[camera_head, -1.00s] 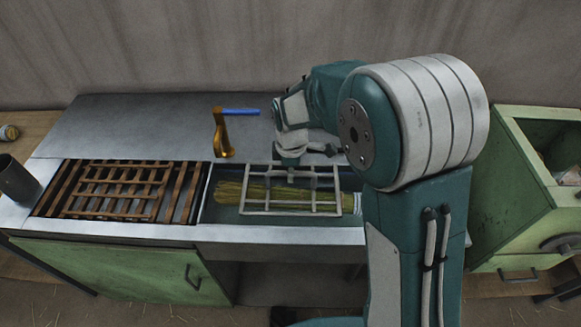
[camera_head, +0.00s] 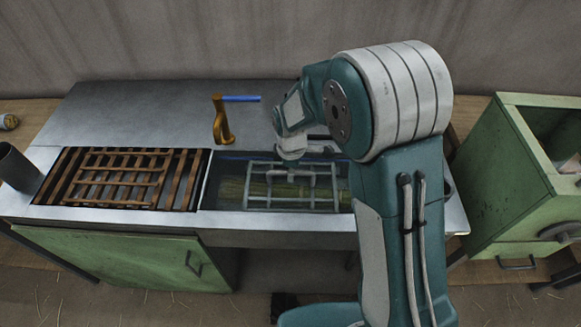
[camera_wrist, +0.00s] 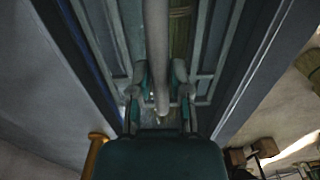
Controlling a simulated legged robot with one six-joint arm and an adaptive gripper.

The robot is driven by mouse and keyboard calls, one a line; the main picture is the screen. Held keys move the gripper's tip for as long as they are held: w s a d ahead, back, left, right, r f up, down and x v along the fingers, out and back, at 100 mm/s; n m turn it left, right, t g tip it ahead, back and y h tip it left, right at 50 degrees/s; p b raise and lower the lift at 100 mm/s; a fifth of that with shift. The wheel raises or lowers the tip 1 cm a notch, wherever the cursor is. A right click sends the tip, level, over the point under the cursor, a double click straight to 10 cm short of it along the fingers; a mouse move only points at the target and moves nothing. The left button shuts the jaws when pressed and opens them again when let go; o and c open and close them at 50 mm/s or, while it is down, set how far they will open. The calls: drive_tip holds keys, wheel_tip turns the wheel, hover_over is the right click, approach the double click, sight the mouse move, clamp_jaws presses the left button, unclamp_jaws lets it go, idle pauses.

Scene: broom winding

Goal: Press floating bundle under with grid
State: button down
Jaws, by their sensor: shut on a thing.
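The pale metal grid (camera_head: 292,205) lies level in the sink basin (camera_head: 210,195), over the bundle (camera_head: 258,188) of yellow-green straw. The bundle looks dim and bluish beneath the grid, as if seen through water. My gripper (camera_head: 292,170) points down at the grid's back middle and is shut on its handle bar. In the wrist view my gripper (camera_wrist: 158,92) has a finger on each side of the pale bar (camera_wrist: 156,45), and some straw (camera_wrist: 180,30) shows beside it. The bundle's right end is partly hidden by my arm.
A slatted wooden rack (camera_head: 120,178) covers the left basin. A brass tap (camera_head: 220,122) with a blue handle stands behind the basins. A dark cylinder (camera_head: 17,167) stands at the left. A green cabinet (camera_head: 520,180) stands at the right.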

drive_tip(key=shift+f, duration=1.2)
unclamp_jaws()
idle(0.6)
wheel_tip(320, 180, up, 20)
idle(1.4)
idle(0.4)
